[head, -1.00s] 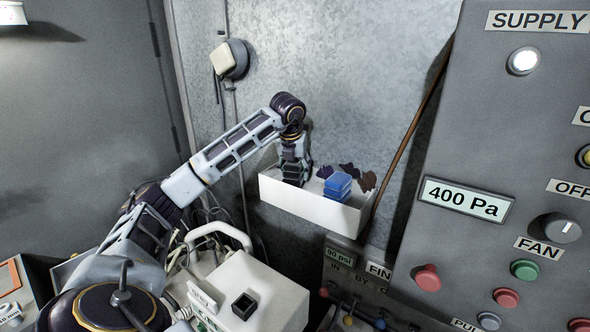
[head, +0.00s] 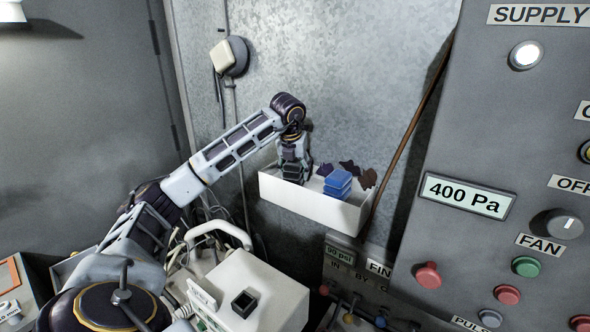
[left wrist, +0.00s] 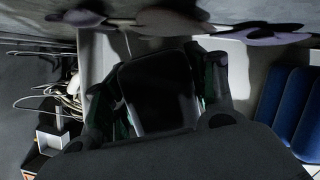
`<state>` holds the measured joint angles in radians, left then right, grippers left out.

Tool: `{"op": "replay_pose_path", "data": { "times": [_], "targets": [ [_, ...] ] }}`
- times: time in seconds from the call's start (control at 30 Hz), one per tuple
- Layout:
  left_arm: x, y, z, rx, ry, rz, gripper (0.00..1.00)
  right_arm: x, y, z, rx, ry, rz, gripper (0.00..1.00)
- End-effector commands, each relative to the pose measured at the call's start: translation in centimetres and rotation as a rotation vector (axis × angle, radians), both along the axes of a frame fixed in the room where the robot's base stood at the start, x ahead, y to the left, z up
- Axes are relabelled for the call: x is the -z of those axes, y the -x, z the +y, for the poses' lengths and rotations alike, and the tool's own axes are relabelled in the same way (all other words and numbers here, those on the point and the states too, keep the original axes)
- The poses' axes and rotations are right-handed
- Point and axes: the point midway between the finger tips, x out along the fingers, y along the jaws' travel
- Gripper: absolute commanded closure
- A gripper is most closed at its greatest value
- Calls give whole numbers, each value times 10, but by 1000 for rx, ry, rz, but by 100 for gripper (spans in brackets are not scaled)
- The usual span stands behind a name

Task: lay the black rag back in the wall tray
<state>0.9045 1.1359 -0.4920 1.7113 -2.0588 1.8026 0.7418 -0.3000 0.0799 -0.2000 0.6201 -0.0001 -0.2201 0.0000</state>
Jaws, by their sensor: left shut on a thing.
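The white wall tray (head: 308,207) is fixed to the metal wall in the middle of the head view. My left gripper (head: 296,176) points down into the left end of the tray, and the front wall hides its fingertips. In the left wrist view, a black thing (left wrist: 158,88), which I take to be the black rag, sits between the fingers, and the gripper is shut on it. In the head view the rag cannot be made out. My right gripper is not in view.
Dark crumpled cloths (head: 368,178) lie along the tray's back. A brown rod (head: 412,130) leans right of the tray. A control panel (head: 470,255) stands at the right, a white box (head: 262,290) below.

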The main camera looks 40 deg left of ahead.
Motion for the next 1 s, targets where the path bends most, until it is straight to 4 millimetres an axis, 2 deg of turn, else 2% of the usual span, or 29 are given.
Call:
{"op": "replay_pose_path", "data": {
  "times": [0.1, 0.13, 0.3, 0.33, 0.77, 1.0],
  "targets": [
    [1, 0, 0, 0, 0, 0, 62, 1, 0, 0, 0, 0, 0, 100],
    [1, 0, 0, 0, 0, 0, 42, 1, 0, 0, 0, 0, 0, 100],
    [1, 0, 0, 0, 0, 0, 20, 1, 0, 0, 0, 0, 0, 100],
    [1, 0, 0, 0, 0, 0, 18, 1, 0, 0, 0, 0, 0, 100],
    [-1, 0, 0, 0, 0, 0, 18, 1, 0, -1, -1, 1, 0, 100],
    [-16, 5, -3, 0, 0, -2, 18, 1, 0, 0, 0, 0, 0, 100]
  ]
}}
